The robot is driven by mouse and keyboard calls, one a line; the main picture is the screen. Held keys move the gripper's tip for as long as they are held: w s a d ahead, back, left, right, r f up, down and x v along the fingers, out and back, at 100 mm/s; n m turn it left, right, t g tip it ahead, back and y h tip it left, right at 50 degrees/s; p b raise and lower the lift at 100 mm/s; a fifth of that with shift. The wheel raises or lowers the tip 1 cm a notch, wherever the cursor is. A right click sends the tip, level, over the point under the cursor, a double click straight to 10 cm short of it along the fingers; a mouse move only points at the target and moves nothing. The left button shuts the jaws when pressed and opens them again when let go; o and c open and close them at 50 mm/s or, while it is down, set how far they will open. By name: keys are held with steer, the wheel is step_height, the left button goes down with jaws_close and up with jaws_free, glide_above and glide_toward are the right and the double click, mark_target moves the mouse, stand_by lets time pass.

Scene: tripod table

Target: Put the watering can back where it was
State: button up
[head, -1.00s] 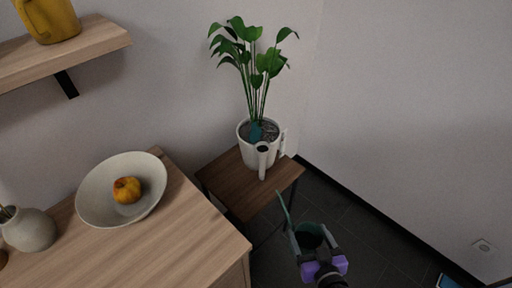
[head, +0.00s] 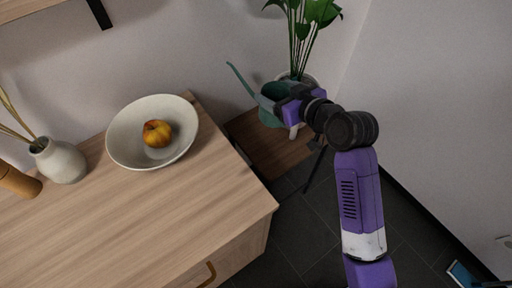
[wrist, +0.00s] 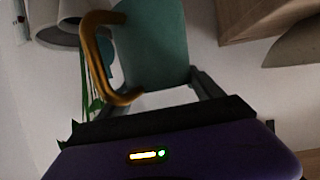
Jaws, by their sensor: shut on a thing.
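The watering can (head: 268,108) is dark green with a long thin spout pointing to the upper left in the head view. My gripper (head: 287,104) is shut on it and holds it in front of the plant pot, overlapping the small side table (head: 262,143). I cannot tell whether its base touches the tabletop. In the wrist view the can (wrist: 157,45) sits between the fingers, with its golden-brown curved handle (wrist: 92,50) to the left. My gripper and arm hide part of the can and table.
A potted plant (head: 308,22) stands at the table's back, with a mostly hidden white vessel (head: 294,131) in front. At left, a wooden cabinet (head: 170,215) carries a bowl (head: 118,143) with fruit (head: 157,133) and a vase (head: 62,162). A wall shelf (head: 28,8) is above.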

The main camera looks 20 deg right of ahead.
steer(key=shift+w+a+r, duration=0.25)
steer(key=shift+w+r, duration=0.05)
steer(key=shift+r, duration=0.1)
steer(key=shift+w+a+f, duration=0.1)
steer(key=shift+a+f, duration=0.05)
steer(key=shift+f, duration=0.15)
step_height(320, 180, down, 19)
steer(key=b, duration=0.2)
steer(key=shift+b, duration=0.4)
steer(key=shift+f, duration=0.1)
steer(key=shift+f, duration=0.1)
steer(key=o, duration=2)
steer(key=shift+r, duration=0.2)
steer(key=v, duration=1.2)
